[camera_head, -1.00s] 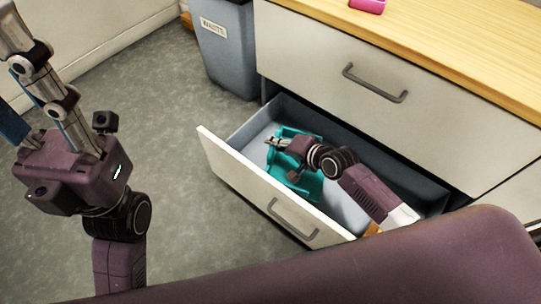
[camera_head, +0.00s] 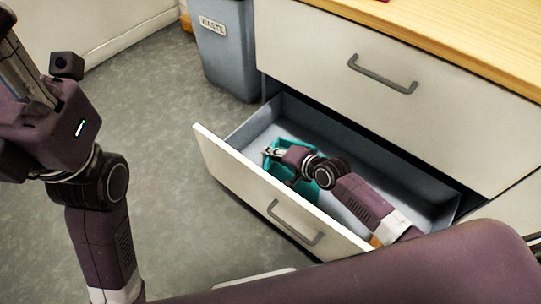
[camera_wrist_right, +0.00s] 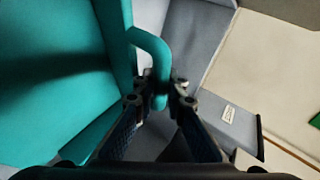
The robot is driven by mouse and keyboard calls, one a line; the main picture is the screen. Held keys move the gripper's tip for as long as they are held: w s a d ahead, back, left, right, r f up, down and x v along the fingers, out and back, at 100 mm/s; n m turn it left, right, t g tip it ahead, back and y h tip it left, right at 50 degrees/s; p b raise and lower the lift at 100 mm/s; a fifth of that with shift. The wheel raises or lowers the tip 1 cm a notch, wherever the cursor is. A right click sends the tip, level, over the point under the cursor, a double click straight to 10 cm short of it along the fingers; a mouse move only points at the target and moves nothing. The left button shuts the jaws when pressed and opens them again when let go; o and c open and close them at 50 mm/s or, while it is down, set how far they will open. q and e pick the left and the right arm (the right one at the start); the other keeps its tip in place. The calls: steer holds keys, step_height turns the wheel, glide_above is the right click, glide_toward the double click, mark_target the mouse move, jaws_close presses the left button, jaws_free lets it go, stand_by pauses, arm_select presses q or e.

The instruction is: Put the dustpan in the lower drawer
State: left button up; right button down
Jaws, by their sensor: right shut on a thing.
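The teal dustpan (camera_head: 313,161) is inside the open lower drawer (camera_head: 235,165), partly hidden under my right gripper (camera_head: 272,153). In the right wrist view the dustpan (camera_wrist_right: 55,75) fills the left side, and its looped handle lies between the fingertips of my right gripper (camera_wrist_right: 160,88). The right gripper is shut on that handle. I cannot tell whether the dustpan touches the drawer floor. My left gripper (camera_head: 20,65) is at the upper left, over the floor and away from the drawer; its fingertips are cut off by the frame.
The closed upper drawer (camera_head: 320,55) sits right above the open one, under a wooden worktop (camera_head: 460,45). A grey waste bin (camera_head: 226,60) stands at the cabinet's left. The floor left of the drawer is clear. The right part of the drawer is largely empty.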

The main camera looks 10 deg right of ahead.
steer(key=c, duration=2)
jaws_free()
steer(key=shift+o, duration=0.2)
steer(key=shift+s, duration=0.1)
